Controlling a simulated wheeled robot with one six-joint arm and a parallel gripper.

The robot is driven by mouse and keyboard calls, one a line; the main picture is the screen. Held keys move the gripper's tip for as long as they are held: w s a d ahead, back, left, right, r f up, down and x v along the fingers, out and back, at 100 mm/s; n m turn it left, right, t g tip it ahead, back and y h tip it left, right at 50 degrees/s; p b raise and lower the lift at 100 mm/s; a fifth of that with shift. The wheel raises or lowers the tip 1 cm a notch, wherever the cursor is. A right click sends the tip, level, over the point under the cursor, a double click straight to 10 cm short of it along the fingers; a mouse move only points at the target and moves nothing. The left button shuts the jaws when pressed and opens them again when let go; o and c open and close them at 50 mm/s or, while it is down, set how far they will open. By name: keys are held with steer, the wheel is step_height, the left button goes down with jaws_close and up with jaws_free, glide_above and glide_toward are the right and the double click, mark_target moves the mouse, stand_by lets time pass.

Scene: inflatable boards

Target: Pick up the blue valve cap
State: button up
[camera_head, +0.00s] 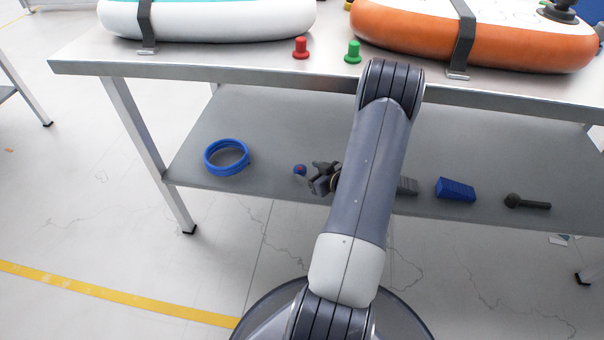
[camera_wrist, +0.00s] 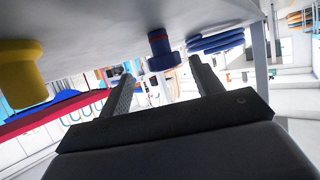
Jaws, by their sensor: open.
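The blue valve cap (camera_head: 300,169) stands on the lower grey shelf, just left of my gripper (camera_head: 322,177). In the wrist view the shelf appears upside down at the top, and the blue valve cap (camera_wrist: 160,50) projects down from it. My gripper (camera_wrist: 164,76) is open and empty there, its two fingers spread to either side of the cap's line. The cap is beyond the fingertips, near the middle of the gap; I see no contact. My arm hides part of the shelf in the head view.
A coiled blue hose (camera_head: 227,157) lies left of the cap. A blue block (camera_head: 455,189) and a dark tool (camera_head: 527,202) lie to the right. A yellow piece (camera_wrist: 20,75) stands at the wrist view's left. The tabletop (camera_head: 210,61) overhangs the shelf and holds red (camera_head: 301,48) and green (camera_head: 352,52) caps.

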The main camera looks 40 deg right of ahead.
mark_target(303, 170)
steer(key=w, duration=0.1)
steer(key=w+a+f+b, duration=0.1)
steer(key=w, duration=0.1)
steer(key=shift+f, duration=0.2)
steer(key=shift+w+f, duration=0.1)
steer(key=shift+w, duration=0.35)
steer(key=shift+c, duration=0.4)
steer(key=c, duration=1)
